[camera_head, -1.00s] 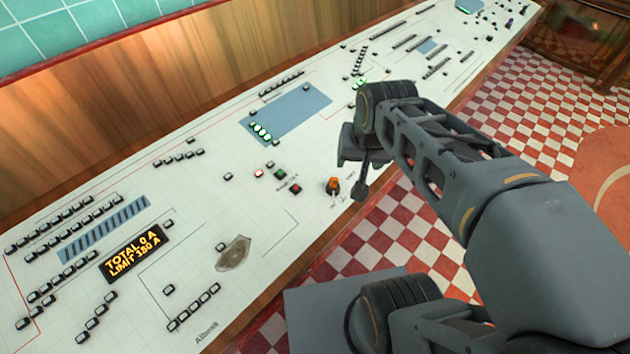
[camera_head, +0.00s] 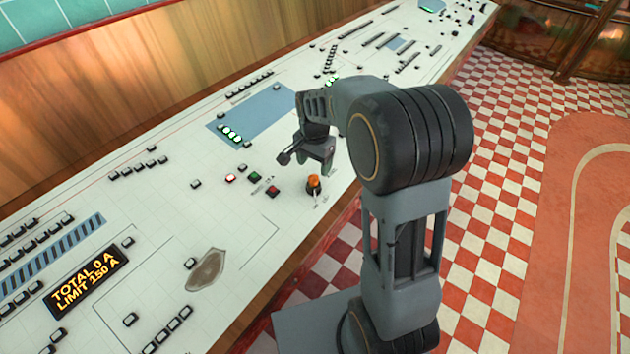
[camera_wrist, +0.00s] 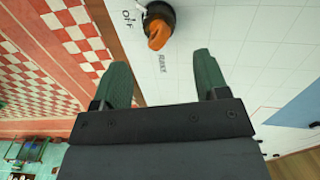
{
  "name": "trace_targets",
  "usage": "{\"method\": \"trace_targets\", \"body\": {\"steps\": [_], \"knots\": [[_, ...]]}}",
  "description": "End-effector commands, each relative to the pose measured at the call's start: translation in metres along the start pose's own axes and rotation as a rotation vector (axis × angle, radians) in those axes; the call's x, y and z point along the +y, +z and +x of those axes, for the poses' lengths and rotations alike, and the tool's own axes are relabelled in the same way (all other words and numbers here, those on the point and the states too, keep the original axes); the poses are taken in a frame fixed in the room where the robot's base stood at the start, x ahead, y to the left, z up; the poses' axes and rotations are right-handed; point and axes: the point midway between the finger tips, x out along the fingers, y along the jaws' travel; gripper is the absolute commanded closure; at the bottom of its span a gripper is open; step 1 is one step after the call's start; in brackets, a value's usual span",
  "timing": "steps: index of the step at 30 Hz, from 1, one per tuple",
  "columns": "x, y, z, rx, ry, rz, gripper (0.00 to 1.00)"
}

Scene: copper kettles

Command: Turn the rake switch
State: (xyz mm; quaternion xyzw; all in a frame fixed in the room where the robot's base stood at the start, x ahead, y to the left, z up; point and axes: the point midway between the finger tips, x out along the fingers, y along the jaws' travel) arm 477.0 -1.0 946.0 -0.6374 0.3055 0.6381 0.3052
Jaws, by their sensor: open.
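The rake switch (camera_head: 314,184) is an orange rotary knob on a dark round base, near the front edge of the white control panel. It also shows in the wrist view (camera_wrist: 158,32), with the word "OFF" beside it and a further label partly readable. My gripper (camera_head: 293,157) is above the panel, a little behind and left of the knob in the head view. In the wrist view my gripper (camera_wrist: 163,75) has its two green fingers spread apart and empty, with the knob beyond the fingertips, nearer the left one. No contact with the knob shows.
The white panel (camera_head: 165,225) carries a green button (camera_head: 254,177), a red button (camera_head: 273,192), many small black buttons and a lit display (camera_head: 85,280). A wooden wall (camera_head: 130,90) runs behind it. Checkered floor (camera_head: 525,150) is open to the right.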

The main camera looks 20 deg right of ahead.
Motion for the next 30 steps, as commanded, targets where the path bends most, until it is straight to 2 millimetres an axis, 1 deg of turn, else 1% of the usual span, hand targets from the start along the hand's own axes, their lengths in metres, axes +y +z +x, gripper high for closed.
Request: {"method": "trace_targets", "body": {"steps": [1, 6, 12, 18, 27, 28, 30], "knots": [[0.001, 0.000, 0.011, -0.003, 0.003, 0.000, 0.33], [0.001, 0.000, 0.040, -0.002, 0.003, 0.000, 0.33], [0.000, 0.000, 0.063, -0.001, 0.001, -0.001, 0.33], [0.000, 0.000, 0.074, 0.000, 0.000, -0.002, 0.33], [0.000, 0.000, 0.075, 0.001, -0.001, -0.002, 0.33], [0.000, 0.000, 0.075, 0.001, -0.001, -0.002, 0.33], [0.000, 0.000, 0.075, 0.001, -0.001, -0.002, 0.40]]}}
